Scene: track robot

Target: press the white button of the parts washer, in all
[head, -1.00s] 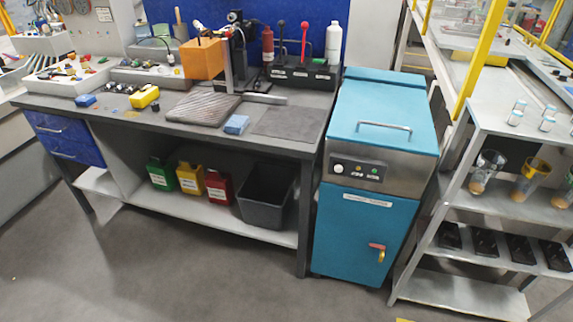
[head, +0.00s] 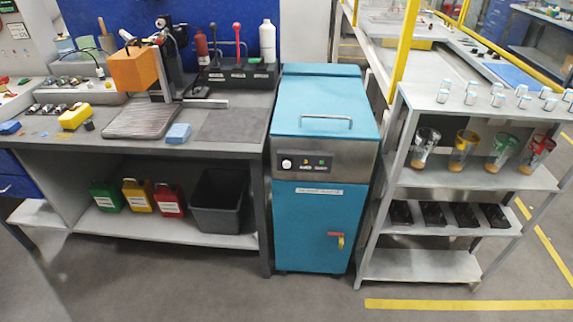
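The parts washer (head: 325,220) is a blue-green cabinet with a closed lid (head: 322,103) and a bar handle on top. It stands in the middle of the head view, between the workbench and the shelf rack. Its steel front panel (head: 345,163) carries a round white button (head: 287,164) at the left, with small yellow and green lights beside it. A red and yellow handle (head: 338,240) is on the lower door. Neither of my grippers is in view.
A workbench (head: 130,147) stands on the left, with a black bin (head: 219,205) and several coloured canisters on its lower shelf. A shelf rack (head: 420,265) with cups stands on the right. The grey floor (head: 200,290) in front is open, with a yellow line (head: 470,304) at the right.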

